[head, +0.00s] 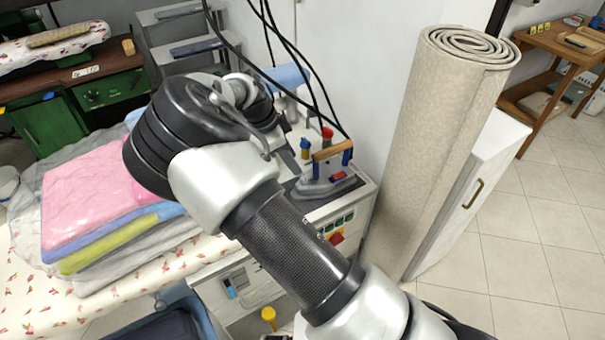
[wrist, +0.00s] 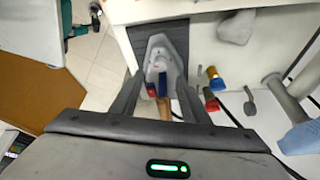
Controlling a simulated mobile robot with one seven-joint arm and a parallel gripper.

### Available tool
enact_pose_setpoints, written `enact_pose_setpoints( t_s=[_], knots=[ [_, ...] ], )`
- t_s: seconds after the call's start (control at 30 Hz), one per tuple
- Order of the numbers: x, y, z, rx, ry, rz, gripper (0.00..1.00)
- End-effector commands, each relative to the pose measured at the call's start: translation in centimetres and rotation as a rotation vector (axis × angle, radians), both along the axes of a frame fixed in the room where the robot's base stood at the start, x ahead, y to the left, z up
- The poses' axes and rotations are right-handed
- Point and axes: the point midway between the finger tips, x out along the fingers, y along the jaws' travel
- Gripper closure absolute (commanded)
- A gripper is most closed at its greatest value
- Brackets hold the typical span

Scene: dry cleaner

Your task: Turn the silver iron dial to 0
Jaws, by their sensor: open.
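The silver iron (head: 325,189) stands on the grey panel at the right end of the ironing station, with a wooden handle (head: 332,150) on blue supports. A small red part (head: 338,176) shows on its body. In the wrist view the iron (wrist: 165,47) lies beyond my fingers, its tip pointing away. A pale round feature shows on its body, but I cannot tell whether it is the dial or read any setting. My gripper (wrist: 160,88) is open and empty, its fingers either side of the iron's handle end in the picture. In the head view my arm hides the gripper.
A rolled beige carpet (head: 435,140) stands right of the station, against a white cabinet (head: 470,195). Folded pink, blue and yellow laundry (head: 90,195) lies to the left. Red and blue-yellow knobs (wrist: 214,78) sit beside the iron, with black cables hanging behind.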

Motion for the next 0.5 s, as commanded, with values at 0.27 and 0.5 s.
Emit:
enact_pose_setpoints(
  t_s=[0.27,0.5],
  knots=[
    [0.9,-2.1,-5.2,-0.002,0.002,-0.002,0.58],
    [1.3,-2.9,-7.4,0.0,0.0,0.0,0.58]
  ],
)
